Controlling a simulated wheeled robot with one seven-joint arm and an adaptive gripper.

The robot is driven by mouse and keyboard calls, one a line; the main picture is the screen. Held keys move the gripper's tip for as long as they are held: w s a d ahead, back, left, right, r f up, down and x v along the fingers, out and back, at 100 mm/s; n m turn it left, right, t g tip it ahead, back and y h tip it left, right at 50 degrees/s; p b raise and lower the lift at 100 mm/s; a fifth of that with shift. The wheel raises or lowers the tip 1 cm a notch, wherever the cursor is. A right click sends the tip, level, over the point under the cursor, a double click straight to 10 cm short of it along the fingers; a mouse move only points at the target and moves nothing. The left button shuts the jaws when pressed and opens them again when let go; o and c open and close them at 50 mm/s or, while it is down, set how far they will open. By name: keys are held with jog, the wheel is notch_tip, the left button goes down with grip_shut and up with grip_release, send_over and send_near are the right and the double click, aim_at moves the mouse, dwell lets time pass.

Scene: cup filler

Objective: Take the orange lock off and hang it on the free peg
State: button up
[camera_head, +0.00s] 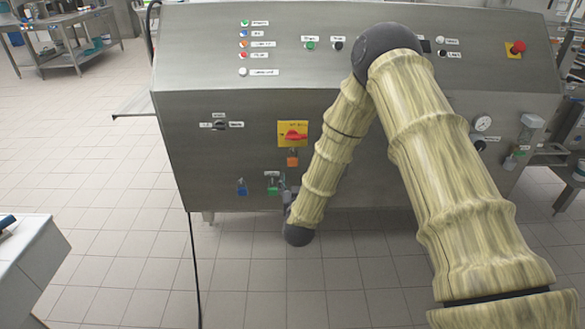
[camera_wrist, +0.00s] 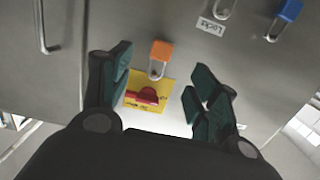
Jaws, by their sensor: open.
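The orange lock (camera_head: 292,161) hangs just below the red rotary switch (camera_head: 292,134) on its yellow plate, on the front of the steel machine. In the wrist view, which looks upside down, the orange lock (camera_wrist: 161,49) and its pale shackle sit by the red switch handle (camera_wrist: 143,96). My gripper (camera_wrist: 158,62) is open, with dark green fingers on either side of the lock in that view and no visible contact. A blue lock (camera_head: 242,187) and a green lock (camera_head: 272,188) hang lower left on the machine. I cannot make out the free peg.
A "Locks" label (camera_wrist: 212,26) and the blue lock (camera_wrist: 289,12) show at the wrist view's top right. A metal handle (camera_wrist: 41,26) is at its left. My arm covers the machine's middle in the head view. The tiled floor (camera_head: 120,220) at left is clear.

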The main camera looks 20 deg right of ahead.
send_near(293, 160)
jog(key=x, duration=0.3)
jog(key=shift+p+x, duration=0.6)
jog(key=shift+x, duration=2.75)
jog(key=c, duration=1.2)
